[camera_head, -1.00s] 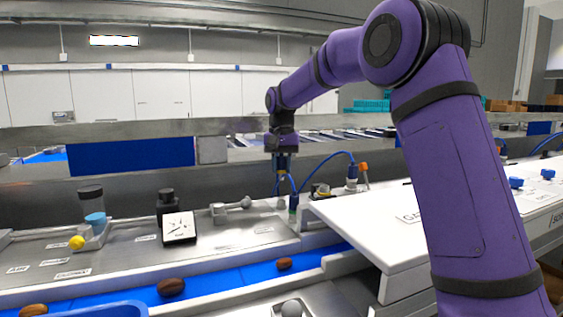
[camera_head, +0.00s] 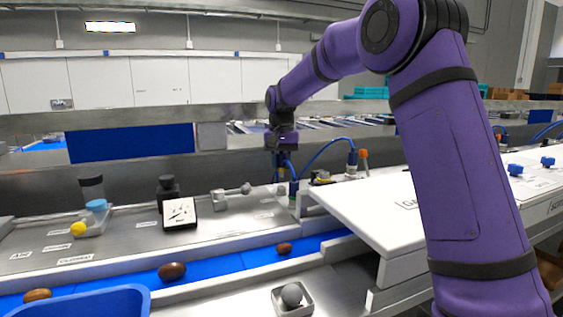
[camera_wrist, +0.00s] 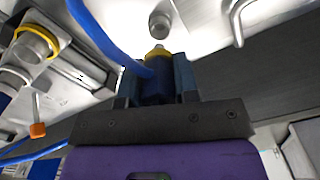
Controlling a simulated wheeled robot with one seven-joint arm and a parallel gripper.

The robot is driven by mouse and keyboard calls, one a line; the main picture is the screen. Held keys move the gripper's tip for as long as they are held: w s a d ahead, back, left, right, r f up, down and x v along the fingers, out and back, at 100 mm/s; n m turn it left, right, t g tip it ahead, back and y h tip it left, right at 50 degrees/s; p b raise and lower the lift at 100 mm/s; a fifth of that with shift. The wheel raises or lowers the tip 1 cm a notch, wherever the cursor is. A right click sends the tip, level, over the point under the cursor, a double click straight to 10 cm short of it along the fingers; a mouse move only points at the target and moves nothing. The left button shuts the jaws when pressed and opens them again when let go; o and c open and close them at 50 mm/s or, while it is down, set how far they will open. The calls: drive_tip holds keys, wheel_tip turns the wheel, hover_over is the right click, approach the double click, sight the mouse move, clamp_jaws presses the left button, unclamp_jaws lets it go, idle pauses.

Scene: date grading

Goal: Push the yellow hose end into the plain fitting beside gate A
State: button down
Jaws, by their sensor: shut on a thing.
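My gripper (camera_head: 282,164) is shut on the blue hose end. In the wrist view the dark blue hose end (camera_wrist: 156,82) sits between my fingers (camera_wrist: 157,85), with a yellow band (camera_wrist: 157,53) near its tip. A plain grey round fitting (camera_wrist: 160,22) lies just beyond the tip, with a visible gap in the picture. In the head view a small grey fitting (camera_head: 281,190) stands below my gripper; a green-banded piece (camera_head: 293,188) stands close to its right. The blue hose (camera_head: 322,146) loops right from my gripper. Exact alignment cannot be told.
A yellow-ringed fitting (camera_wrist: 36,38) is at the left of the wrist view. A white panel (camera_head: 365,208) lies right of my gripper. A gauge (camera_head: 180,212) and a grey valve handle (camera_head: 232,195) stand left. Brown dates (camera_head: 172,271) lie on the blue belt (camera_head: 215,266).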

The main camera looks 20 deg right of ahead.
sight(281, 176)
drive_tip(key=shift+f, duration=2.55)
idle(2.5)
drive_tip(key=c, duration=1.5)
unclamp_jaws()
drive_tip(key=o, duration=1)
drive_tip(key=shift+o, duration=0.2)
drive_tip(key=shift+r, duration=5.05)
